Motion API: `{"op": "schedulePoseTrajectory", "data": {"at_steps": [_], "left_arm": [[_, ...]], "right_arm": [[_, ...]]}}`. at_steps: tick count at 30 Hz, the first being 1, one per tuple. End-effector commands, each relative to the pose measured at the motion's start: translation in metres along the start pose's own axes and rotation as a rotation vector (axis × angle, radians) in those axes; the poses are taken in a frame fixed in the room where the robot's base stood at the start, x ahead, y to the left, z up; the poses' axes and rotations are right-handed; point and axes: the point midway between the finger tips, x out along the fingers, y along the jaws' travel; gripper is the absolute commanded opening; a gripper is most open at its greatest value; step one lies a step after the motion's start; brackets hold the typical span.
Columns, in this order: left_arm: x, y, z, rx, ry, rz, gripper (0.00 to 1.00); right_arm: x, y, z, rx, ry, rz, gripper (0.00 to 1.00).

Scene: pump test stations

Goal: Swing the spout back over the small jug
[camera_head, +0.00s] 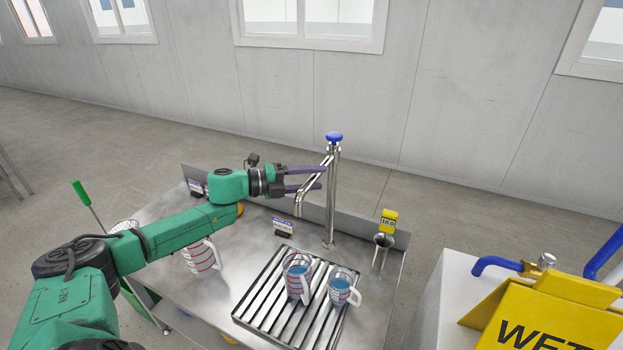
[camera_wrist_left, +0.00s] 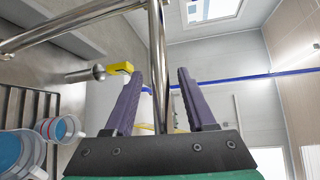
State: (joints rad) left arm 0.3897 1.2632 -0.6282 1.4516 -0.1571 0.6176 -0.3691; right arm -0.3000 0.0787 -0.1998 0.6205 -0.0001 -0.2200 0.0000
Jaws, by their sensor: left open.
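The chrome spout (camera_head: 312,187) slants down to the left from the upright column (camera_head: 331,205) with a blue knob (camera_head: 334,137). My left gripper (camera_head: 322,177) is open, its purple fingers near the spout. In the left wrist view a chrome tube, apparently the spout (camera_wrist_left: 158,60), passes between the open fingers (camera_wrist_left: 160,98); contact cannot be told. Two striped jugs with blue liquid stand on the slatted rack: the left jug (camera_head: 297,270) and a smaller-looking right jug (camera_head: 343,284). The spout's outlet appears above and behind the left jug; its exact alignment is unclear. My right gripper is not in view.
The slatted rack (camera_head: 262,309) sits on the steel table (camera_head: 225,275). Another striped jug (camera_head: 203,258) stands left, partly behind my left arm. A yellow sign (camera_head: 560,315) is at far right.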

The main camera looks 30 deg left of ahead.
Motion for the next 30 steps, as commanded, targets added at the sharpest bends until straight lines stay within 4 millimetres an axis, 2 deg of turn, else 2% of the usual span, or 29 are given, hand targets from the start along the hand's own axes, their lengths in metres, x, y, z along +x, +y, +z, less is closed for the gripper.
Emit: {"op": "schedulePoseTrajectory", "data": {"at_steps": [4,11,13,21,23,28,30], "left_arm": [[-0.005,0.004,0.000,-0.003,-0.002,0.002,0.56],[-0.029,0.008,-0.002,0.000,0.003,0.008,0.56],[-0.036,-0.005,0.000,-0.006,0.005,0.006,0.56],[-0.061,-0.007,0.000,-0.006,0.001,0.006,0.56],[-0.069,-0.005,0.001,-0.007,0.002,0.004,0.56],[-0.094,-0.007,0.001,-0.005,-0.001,0.003,0.56],[-0.115,-0.009,0.003,-0.006,-0.006,0.001,0.56]], "right_arm": [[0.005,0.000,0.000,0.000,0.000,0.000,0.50],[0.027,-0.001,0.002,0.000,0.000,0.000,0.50],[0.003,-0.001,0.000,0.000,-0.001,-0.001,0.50],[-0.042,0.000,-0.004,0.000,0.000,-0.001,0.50],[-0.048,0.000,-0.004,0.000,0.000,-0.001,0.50],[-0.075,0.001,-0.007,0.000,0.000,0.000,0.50],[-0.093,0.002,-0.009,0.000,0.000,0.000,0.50]]}}
